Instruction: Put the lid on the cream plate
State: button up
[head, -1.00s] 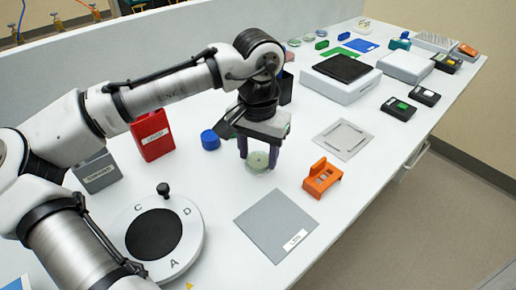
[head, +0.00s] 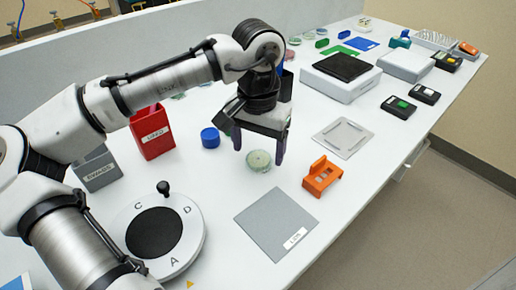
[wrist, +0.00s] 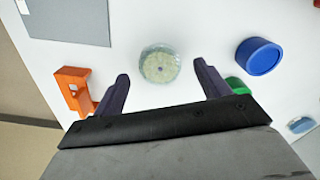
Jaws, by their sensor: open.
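The cream plate (head: 259,162) is a small round clear dish with a pale cream-green face, flat on the white bench. In the wrist view the plate (wrist: 160,65) lies between and beyond my fingertips. A clear rim shows around it; I cannot tell for sure whether this is a separate lid seated on it. My gripper (head: 258,154) is open and empty above the plate, its two dark fingers apart from it. The grey mat (head: 270,222), with a label at its near edge, is bare, and no loose lid shows on it.
An orange holder (head: 323,178) stands right of the plate, and a blue round tub (head: 210,138) left of it. A red bin (head: 152,134) and a lettered turntable (head: 190,235) are further left. A grey frame plate (head: 345,138) lies behind the orange holder.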

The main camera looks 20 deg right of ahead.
notch_tip(320, 180, up, 13)
jog(key=shift+f, duration=0.2)
